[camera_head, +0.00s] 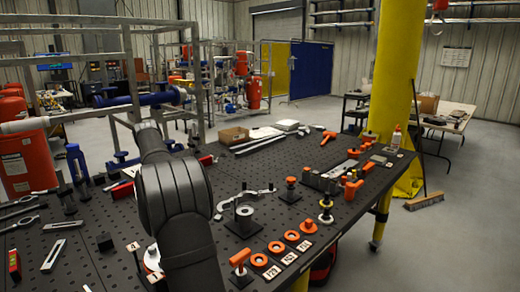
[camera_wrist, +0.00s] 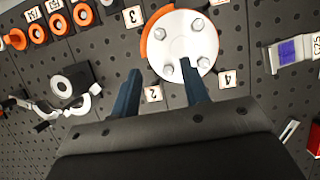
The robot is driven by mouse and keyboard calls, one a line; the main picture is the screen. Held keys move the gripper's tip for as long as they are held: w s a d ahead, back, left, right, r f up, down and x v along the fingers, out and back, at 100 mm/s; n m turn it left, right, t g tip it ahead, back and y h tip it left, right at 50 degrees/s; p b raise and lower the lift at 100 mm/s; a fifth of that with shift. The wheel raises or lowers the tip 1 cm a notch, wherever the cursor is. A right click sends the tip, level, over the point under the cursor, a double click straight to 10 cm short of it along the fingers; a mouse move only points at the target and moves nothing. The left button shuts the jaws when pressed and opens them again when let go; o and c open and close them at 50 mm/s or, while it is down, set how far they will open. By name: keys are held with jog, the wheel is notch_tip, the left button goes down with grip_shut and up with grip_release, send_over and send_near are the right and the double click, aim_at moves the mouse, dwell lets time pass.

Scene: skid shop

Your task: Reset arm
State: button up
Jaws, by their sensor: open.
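My gripper (camera_wrist: 160,67) shows in the wrist view as two dark blue fingers, spread apart with nothing between them. It is over the black perforated bench, its fingertips overlapping the lower edge of a white round flange (camera_wrist: 184,45) in the picture. I cannot tell the height of the gap. The flange has several bolt heads and an orange rim on its left side. In the head view my dark arm stands across the left middle of the bench (camera_head: 325,222), and the gripper cannot be made out there. The flange (camera_head: 152,258) is mostly hidden behind my arm.
Number tags surround the flange. Orange rings (camera_head: 275,247) with tags, a dark block with a metal ring (camera_head: 244,215) and orange-handled parts (camera_head: 352,188) stand to the right. Wrenches (camera_head: 54,255) lie left. A yellow post (camera_head: 392,85) rises behind the bench's right edge.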

jog(key=x, duration=1.2)
jog(key=shift+s, duration=0.1)
jog(key=shift+s+f+n, duration=0.1)
jog(key=shift+n, duration=0.3)
jog(key=n+t, duration=0.1)
jog(key=n, duration=0.2)
jog(key=shift+s+a+h, duration=0.1)
jog(key=shift+a+h, duration=0.05)
jog(key=shift+h, duration=0.25)
jog(key=n, duration=0.2)
jog(key=n+t, duration=0.1)
jog(key=n, duration=0.1)
jog(key=n+t, duration=0.1)
jog(key=shift+s+n+h, duration=0.25)
jog(key=shift+n+h, duration=0.05)
jog(key=shift+n, duration=0.1)
jog(key=n, duration=0.2)
jog(key=n+t, duration=0.1)
jog(key=shift+s+n+t, duration=0.2)
jog(key=shift+n+t, duration=0.1)
jog(key=shift+n, duration=0.1)
jog(key=n, duration=0.2)
jog(key=n+t+y, duration=0.1)
jog(key=n, duration=0.1)
jog(key=shift+s+t, duration=0.15)
jog(key=shift+t, duration=0.15)
jog(key=shift+n, duration=0.3)
jog(key=shift+o, duration=0.2)
